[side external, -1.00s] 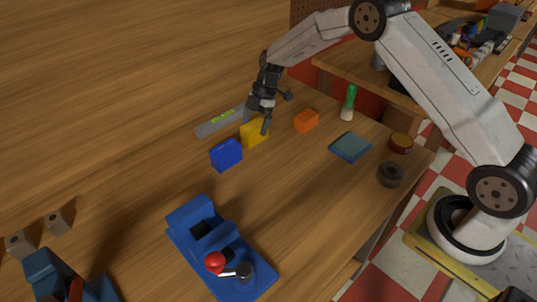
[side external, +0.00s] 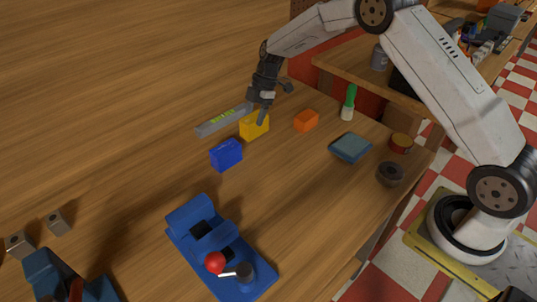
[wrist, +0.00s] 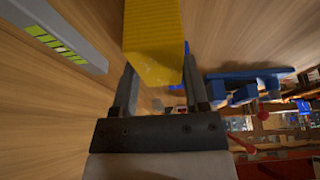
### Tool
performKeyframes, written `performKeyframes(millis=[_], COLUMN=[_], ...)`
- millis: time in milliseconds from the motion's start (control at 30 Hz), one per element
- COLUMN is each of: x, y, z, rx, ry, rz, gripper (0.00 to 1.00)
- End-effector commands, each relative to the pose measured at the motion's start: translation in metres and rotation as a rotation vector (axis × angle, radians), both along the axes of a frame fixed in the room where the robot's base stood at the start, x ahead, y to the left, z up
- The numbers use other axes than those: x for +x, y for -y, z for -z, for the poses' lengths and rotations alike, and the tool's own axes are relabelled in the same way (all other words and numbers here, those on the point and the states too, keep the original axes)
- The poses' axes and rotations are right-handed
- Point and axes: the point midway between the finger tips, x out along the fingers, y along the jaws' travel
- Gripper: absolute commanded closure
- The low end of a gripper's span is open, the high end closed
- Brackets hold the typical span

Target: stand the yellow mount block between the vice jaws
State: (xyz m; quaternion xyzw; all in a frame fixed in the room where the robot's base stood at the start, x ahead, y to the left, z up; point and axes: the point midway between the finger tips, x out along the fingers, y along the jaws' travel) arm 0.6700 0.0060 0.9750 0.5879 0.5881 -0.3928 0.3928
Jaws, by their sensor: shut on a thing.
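The yellow mount block (side external: 255,126) is at the far middle of the table in the side view. My gripper (side external: 257,114) is shut on it from above. In the wrist view the block (wrist: 153,40) fills the space between the two fingers of my gripper (wrist: 161,88). Whether its underside is clear of the table is hard to tell. The blue vice (side external: 248,287) stands at the front middle, with its jaws apart and a dark empty gap between them. It has a red ball and a grey handle. The vice also shows in the wrist view (wrist: 245,75).
A blue block (side external: 227,155) is close to the yellow one, toward the vice. A grey level (side external: 222,120) lies behind. An orange block (side external: 306,121), green-handled brush (side external: 349,103) and slate-blue pad (side external: 350,148) lie right. Another blue device (side external: 62,280) stands front left.

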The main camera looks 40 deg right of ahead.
Motion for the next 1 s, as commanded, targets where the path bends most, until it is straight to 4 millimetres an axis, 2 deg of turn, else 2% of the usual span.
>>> performKeyframes(millis=[267, 567, 1000], x=[-0.020, -0.052, -0.113], y=[0.000, 0.001, 0.001], z=[-0.029, -0.066, -0.092], rx=[0.000, 0.000, 0.000], ry=[0.002, 0.003, 0.002], rz=[0.000, 0.000, 0.001], gripper=[1.00, 1.00, 1.00])
